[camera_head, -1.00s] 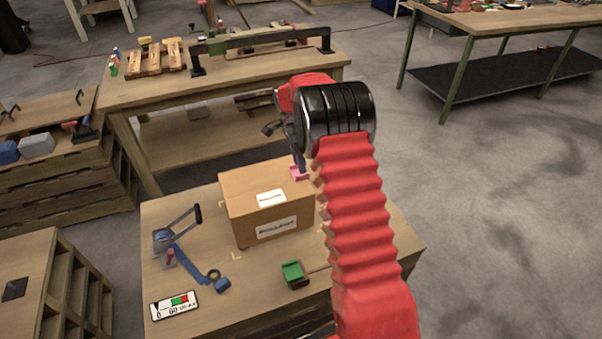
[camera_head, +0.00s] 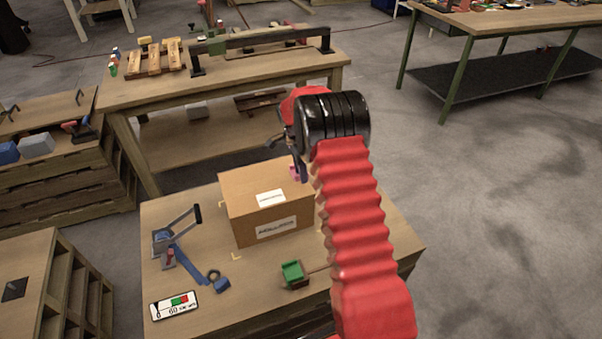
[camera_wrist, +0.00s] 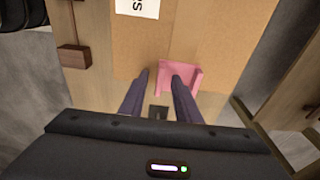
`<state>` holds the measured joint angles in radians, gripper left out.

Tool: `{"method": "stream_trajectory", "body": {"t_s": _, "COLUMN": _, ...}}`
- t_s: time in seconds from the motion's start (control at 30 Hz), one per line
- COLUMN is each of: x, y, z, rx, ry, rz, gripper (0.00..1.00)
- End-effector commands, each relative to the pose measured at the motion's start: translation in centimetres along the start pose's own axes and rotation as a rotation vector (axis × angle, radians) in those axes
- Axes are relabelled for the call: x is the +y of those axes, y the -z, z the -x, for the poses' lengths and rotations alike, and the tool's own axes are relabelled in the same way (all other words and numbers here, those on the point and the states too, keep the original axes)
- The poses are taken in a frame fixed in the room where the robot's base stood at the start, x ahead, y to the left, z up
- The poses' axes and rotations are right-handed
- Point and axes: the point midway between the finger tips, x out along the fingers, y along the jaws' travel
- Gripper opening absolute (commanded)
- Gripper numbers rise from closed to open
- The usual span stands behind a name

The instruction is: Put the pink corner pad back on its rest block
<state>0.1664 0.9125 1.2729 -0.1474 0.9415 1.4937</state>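The pink corner pad (camera_wrist: 190,70) sits against the lower edge of the cardboard box (camera_wrist: 110,45) in the wrist view, with an upright wall on its right side. In the head view the pad (camera_head: 294,172) is a small pink patch at the box's back right, partly hidden by my gripper (camera_head: 301,170). In the wrist view my gripper (camera_wrist: 161,75) has its two fingers apart. The right finger overlaps the pad and the left finger is just left of it. I cannot tell whether they touch it. A bare brown block (camera_wrist: 75,58) with a thin rod lies left.
The cardboard box (camera_head: 255,215) fills the table's middle. A green pad (camera_head: 292,271) on a brown block, a blue clamp (camera_head: 185,265) and a gauge card (camera_head: 175,305) lie on the near side. A larger bench (camera_head: 150,90) stands behind.

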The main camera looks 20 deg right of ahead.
Motion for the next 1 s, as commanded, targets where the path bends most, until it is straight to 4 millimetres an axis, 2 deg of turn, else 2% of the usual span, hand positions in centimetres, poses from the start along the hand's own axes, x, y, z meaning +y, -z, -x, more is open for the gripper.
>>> {"method": "stream_trajectory", "body": {"t_s": 0.07, "x": 0.00, "y": -0.01, "z": 0.01, "rx": 0.000, "ry": 0.000, "rz": 0.000, "gripper": 0.30}}
{"method": "stream_trajectory", "body": {"t_s": 0.5, "x": -0.01, "y": -0.03, "z": 0.03, "rx": 0.000, "ry": 0.000, "rz": 0.000, "gripper": 0.00}}
{"method": "stream_trajectory", "body": {"t_s": 1.0, "x": -0.03, "y": -0.01, "z": 0.20, "rx": 0.000, "ry": 0.001, "rz": 0.000, "gripper": 0.00}}
